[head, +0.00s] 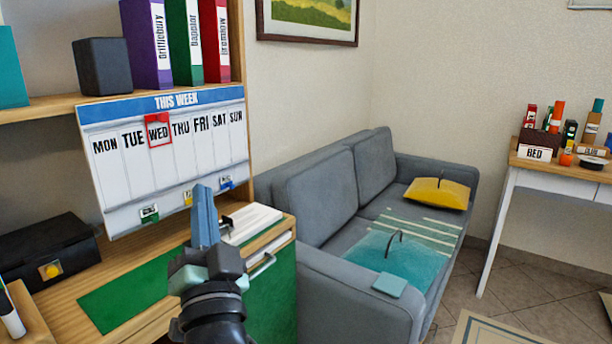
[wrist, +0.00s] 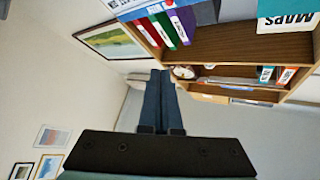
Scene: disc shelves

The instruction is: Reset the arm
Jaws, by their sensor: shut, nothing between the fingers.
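My gripper (head: 203,216) is raised in front of the desk in the head view, fingers pointing up. Its two blue-grey fingers are together with nothing between them. In the wrist view the shut fingers (wrist: 159,100) stand in the middle, with the shelf unit beyond them at the upper right. The gripper overlaps the lower part of the weekly board (head: 170,165) in the head view; whether it touches the board I cannot tell. My arm hides part of the desk behind it.
The wooden desk (head: 150,262) with a green mat (head: 125,295) is below and left. A black box (head: 45,255) sits at its left. A grey sofa (head: 350,305) stands to the right. A table (head: 560,172) with several small items is at far right. Shelves hold binders (head: 180,45).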

